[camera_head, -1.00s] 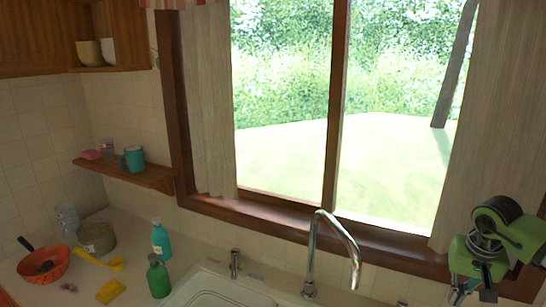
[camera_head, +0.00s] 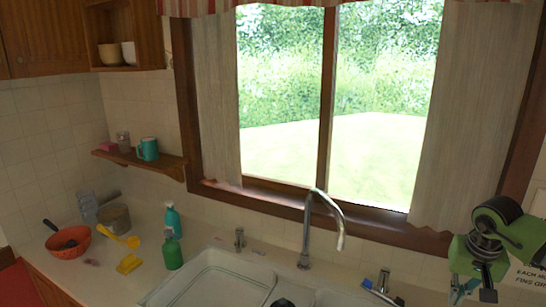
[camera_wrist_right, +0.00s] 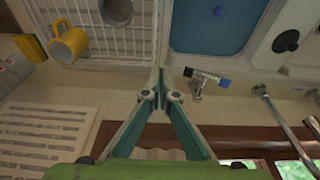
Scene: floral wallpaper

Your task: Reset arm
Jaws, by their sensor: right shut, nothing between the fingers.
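My right gripper (camera_head: 472,292) is at the lower right of the head view, in front of the wall beside the window. Its green and black arm end shows there, and it holds nothing. In the right wrist view the two teal fingers (camera_wrist_right: 160,82) meet at their tips, so it is shut and empty. Below the fingertips in that view lie the counter and the sink edge. My left gripper is not in view.
The sink (camera_head: 210,285) and curved tap (camera_head: 310,225) lie at the bottom centre.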

